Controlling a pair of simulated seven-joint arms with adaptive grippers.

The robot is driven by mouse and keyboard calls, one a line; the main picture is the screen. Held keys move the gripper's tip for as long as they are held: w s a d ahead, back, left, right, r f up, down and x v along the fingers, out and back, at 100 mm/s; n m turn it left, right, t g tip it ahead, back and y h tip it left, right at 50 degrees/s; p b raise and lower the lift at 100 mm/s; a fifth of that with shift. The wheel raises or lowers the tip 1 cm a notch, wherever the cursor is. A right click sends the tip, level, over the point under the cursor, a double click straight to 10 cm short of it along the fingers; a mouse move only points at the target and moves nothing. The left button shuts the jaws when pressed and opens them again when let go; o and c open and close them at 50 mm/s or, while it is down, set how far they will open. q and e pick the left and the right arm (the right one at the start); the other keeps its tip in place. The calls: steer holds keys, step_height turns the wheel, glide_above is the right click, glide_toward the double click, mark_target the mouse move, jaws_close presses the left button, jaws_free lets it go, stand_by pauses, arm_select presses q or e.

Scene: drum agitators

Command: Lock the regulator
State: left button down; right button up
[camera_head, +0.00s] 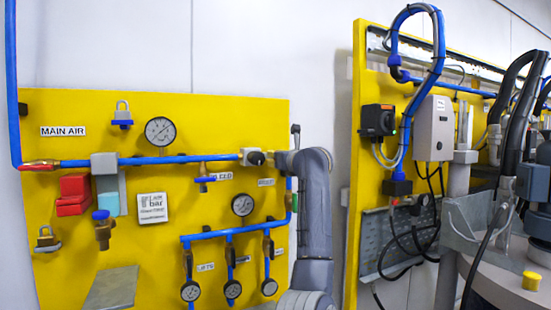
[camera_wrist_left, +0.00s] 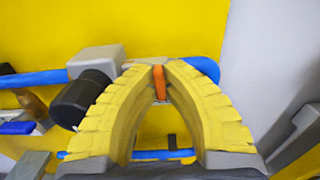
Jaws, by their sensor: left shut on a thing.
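A pale block with a black knob (camera_head: 254,157), which looks like the regulator, sits on the blue pipe at the right of the yellow panel. In the left wrist view the block (camera_wrist_left: 98,60) and black knob (camera_wrist_left: 85,100) are left of my fingers. My left gripper (camera_wrist_left: 160,72) has its yellow fingertips closed on a small orange piece (camera_wrist_left: 160,84), close beside the block's right end. In the head view my grey arm hides the gripper and this piece. A blue padlock (camera_head: 122,121) and a brass padlock (camera_head: 47,241) hang on the panel. My right gripper is not in view.
The yellow panel (camera_head: 95,280) carries gauges (camera_head: 160,131), red boxes (camera_head: 73,194), a brass fitting (camera_head: 102,231) and blue pipes with several small valves below. At right stand a second panel (camera_head: 358,150) with hoses and a drum (camera_head: 500,285).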

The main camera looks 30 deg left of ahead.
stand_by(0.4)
arm_select(q)
steer(key=c, duration=1.5)
jaws_free()
steer(key=v, duration=1.2)
steer(key=shift+w, duration=0.1)
